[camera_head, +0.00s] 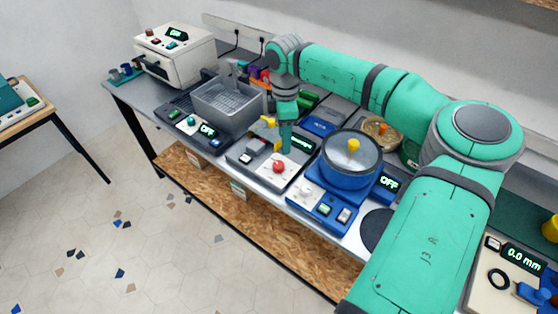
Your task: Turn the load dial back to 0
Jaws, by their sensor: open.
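No dial here carries a label I can read as load. A red dial (278,167) sits on the pale front panel of a grey device (262,178), below a lit green display (302,143) whose text is too small to read. My gripper (273,133) is over the back of this device, above and behind the red dial and apart from it. Its yellow-tipped fingers look open and empty. My arm reaches in from the right and hides part of the bench behind. A pale knob (306,190) is on the blue device to the right.
A blue pot with a lid (350,160) stands right of the grey device, near an OFF display (388,183). A metal basin (228,103) is to the left, with a white box-shaped machine (175,54) beyond. A device reading 0.0 mm (523,258) is at far right. The floor in front is clear.

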